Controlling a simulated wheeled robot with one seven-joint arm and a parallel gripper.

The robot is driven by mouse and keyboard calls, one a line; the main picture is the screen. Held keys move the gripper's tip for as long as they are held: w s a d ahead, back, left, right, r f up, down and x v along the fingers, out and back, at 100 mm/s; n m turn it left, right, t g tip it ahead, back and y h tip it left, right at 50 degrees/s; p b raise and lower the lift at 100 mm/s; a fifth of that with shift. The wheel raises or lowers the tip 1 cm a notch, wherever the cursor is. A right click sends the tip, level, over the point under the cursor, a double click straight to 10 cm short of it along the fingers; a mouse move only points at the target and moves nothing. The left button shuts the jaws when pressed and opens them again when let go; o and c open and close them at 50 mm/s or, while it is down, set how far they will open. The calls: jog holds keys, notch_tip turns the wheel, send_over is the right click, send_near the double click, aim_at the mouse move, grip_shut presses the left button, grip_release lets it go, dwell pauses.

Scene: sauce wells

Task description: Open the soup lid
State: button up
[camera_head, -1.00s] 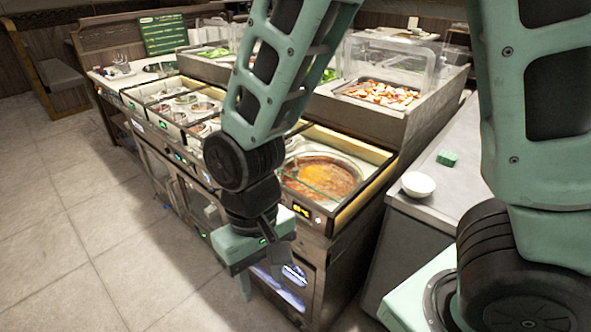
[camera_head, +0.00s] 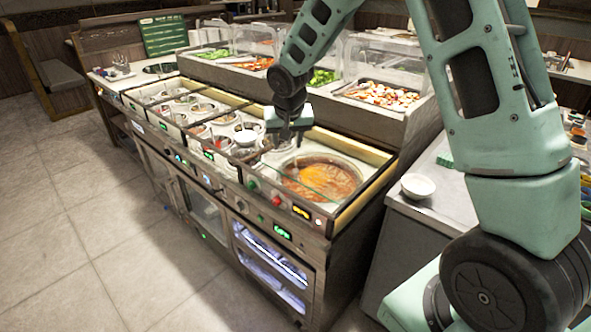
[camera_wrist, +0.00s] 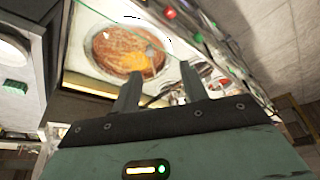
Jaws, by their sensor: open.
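The soup well (camera_head: 320,178) holds orange-brown soup at the right end of the stove counter. A thin green-edged clear pane (camera_head: 283,195) seems to lie over its front part; whether this is the lid, I cannot tell. No handle is clear. My gripper (camera_head: 285,142) is open and empty, above the counter just behind and left of the soup. In the wrist view, my two fingers (camera_wrist: 158,78) stand apart, and the soup (camera_wrist: 128,48) shows just beyond them. A green line, likely the pane's edge (camera_wrist: 120,22), crosses above the soup there.
Several smaller sauce wells (camera_head: 200,120) line the counter to the left. Clear guards over food trays (camera_head: 382,94) rise behind. A white bowl (camera_head: 417,186) and a green sponge (camera_head: 445,159) sit on the right counter. The floor in front (camera_head: 100,230) is free.

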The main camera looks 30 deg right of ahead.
jog(key=w+d+f+m, duration=0.1)
jog(key=w+d, duration=0.1)
jog(key=d, duration=0.2)
jog(key=p, duration=0.4)
send_near(296, 171)
jog(key=shift+h, duration=0.3)
jog(key=x, duration=0.9)
jog(key=shift+w+a+f, duration=0.1)
jog(key=shift+a+f, duration=0.05)
jog(key=shift+a, duration=0.15)
grip_shut()
